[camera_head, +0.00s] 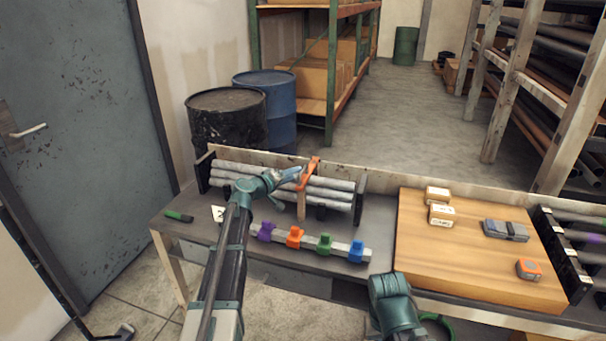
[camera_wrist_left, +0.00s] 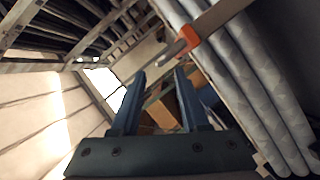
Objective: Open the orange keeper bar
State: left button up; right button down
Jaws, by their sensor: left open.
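The orange keeper bar (camera_head: 311,171) lies across the top of the grey pipes (camera_head: 335,195) in the rack at the back of the bench, above a tan upright (camera_head: 301,207). My left gripper (camera_head: 297,174) is open beside the bar's left side. In the left wrist view, its two fingers (camera_wrist_left: 158,75) are apart with nothing between them. An orange piece (camera_wrist_left: 189,38) on a tan strip shows beyond the right fingertip, with a gap visible in that view. Whether the gripper touches the bar is unclear. My right arm shows at the bottom, but its gripper does not.
A rail with purple, orange, green and blue clamps (camera_head: 325,244) lies in front of the rack. A wooden board (camera_head: 470,270) at right carries small boxes (camera_head: 441,214), a grey case (camera_head: 505,230) and an orange device (camera_head: 529,268). A green-handled tool (camera_head: 178,215) lies at left.

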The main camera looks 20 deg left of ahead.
aim_at(303, 170)
pick_arm(q)
jog(key=shift+b+x, duration=0.5)
jog(key=shift+x, duration=2.7)
jog(key=shift+c, duration=0.3)
grip_shut()
